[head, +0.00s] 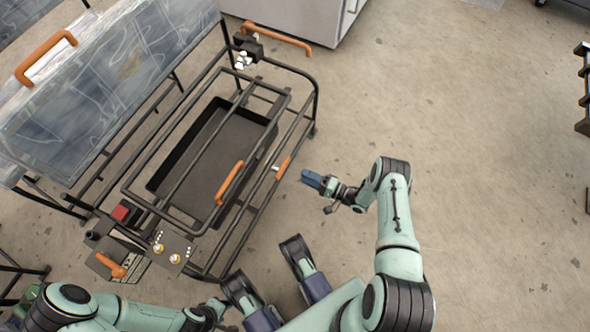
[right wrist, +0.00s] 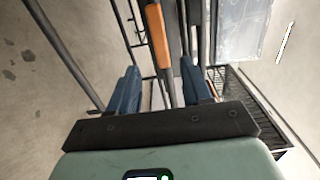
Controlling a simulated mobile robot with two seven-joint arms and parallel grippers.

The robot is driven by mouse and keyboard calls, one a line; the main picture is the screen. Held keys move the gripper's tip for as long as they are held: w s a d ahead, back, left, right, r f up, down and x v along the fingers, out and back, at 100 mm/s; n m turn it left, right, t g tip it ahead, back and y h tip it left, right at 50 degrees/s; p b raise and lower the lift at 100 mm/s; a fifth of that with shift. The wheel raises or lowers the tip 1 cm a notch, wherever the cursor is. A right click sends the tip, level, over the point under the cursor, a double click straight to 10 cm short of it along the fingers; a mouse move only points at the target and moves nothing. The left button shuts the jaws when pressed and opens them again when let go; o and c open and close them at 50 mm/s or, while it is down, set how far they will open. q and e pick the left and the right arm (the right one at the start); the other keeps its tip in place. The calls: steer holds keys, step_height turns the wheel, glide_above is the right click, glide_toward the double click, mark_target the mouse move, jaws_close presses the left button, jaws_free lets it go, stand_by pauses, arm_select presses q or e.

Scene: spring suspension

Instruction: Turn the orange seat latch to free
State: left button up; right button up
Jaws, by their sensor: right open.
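A small orange latch (head: 283,168) sits on the near side rail of a black tubular frame in the head view. An orange bar, which looks like this latch, shows in the right wrist view (right wrist: 157,36), upright in the picture and beyond the fingers. My right gripper (head: 312,179) is just right of the latch, apart from it. Its blue fingers (right wrist: 160,80) are spread and empty in the right wrist view. My left arm lies at the bottom left; its gripper end (head: 213,311) is small and partly hidden, so its jaws cannot be made out.
The black frame (head: 305,75) surrounds a dark tray (head: 240,138). A larger orange handle (head: 229,183) stands left of the latch. A panel with knobs (head: 168,250) and another orange handle (head: 118,268) are at the lower left. Open floor (head: 480,190) lies to the right.

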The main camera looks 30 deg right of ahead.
arm_select(q)
steer(key=shift+w+r, duration=0.3)
steer(key=shift+w, duration=0.2)
arm_select(e)
steer(key=shift+v, duration=1.6)
